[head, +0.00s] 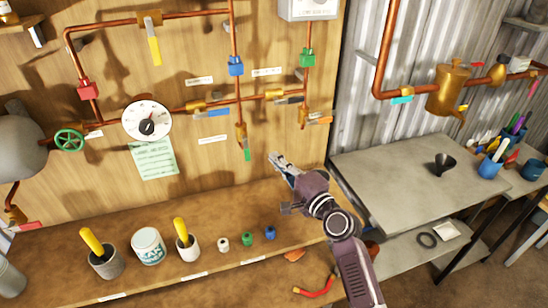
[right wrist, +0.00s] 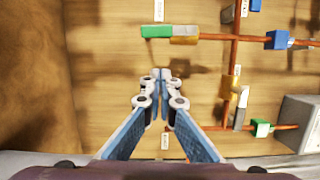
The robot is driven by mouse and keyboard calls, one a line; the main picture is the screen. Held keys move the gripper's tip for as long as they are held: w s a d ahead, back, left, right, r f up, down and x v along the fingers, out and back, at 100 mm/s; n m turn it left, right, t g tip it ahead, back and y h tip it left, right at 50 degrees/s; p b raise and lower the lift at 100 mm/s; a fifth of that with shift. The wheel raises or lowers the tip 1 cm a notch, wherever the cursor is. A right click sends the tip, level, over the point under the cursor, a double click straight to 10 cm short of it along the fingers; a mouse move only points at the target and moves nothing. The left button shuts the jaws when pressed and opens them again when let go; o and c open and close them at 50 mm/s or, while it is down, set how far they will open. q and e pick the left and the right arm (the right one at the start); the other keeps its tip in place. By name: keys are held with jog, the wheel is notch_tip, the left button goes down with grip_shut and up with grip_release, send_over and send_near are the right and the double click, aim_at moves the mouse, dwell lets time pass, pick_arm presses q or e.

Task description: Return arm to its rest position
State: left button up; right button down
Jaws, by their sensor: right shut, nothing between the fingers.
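My right gripper (head: 277,160) is raised in front of the wooden panel, above the wooden shelf, with its arm coming in from the lower right. In the right wrist view its fingertips (right wrist: 160,74) meet, with nothing between them. It points toward bare wood of the panel, apart from the copper pipes (head: 238,75). A green-handled valve (head: 245,150) is just left of the fingertips in the head view. My left gripper is in neither view.
The shelf (head: 210,272) bears cups with yellow-handled tools, a white tin (head: 148,245) and several small coloured fittings. A gauge (head: 146,119) and a green handwheel (head: 69,141) are on the left. A grey table (head: 400,180) with a black funnel (head: 444,163) stands right.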

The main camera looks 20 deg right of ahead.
jog(key=shift+a+b+v, duration=0.4)
jog(key=shift+b+v, duration=0.3)
jog(key=shift+v, duration=2.8)
jog(key=s+a+f+n+g, duration=0.35)
jog(key=s+f+n, duration=0.25)
jog(key=s+f, duration=0.2)
jog(key=s+a+f+n+g, duration=0.2)
jog(key=s+f+n+g, duration=0.3)
jog(key=s+f, duration=0.25)
jog(key=s+d+f+n+g+h, duration=0.3)
jog(key=s, duration=0.6)
jog(key=s+d+f+n+g+h, duration=0.2)
jog(key=s+d+f+n+g, duration=0.1)
jog(key=s, duration=0.5)
notch_tip(320, 180, down, 27)
jog(key=s, duration=0.1)
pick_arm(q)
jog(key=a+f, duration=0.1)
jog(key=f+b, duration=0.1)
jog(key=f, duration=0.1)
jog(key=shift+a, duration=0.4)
pick_arm(e)
jog(key=s+d+f+g, duration=0.2)
jog(key=s+f, duration=1.5)
jog(key=shift+s+d+n, duration=0.2)
jog(key=shift+s+n, duration=0.1)
jog(key=shift+s, duration=0.05)
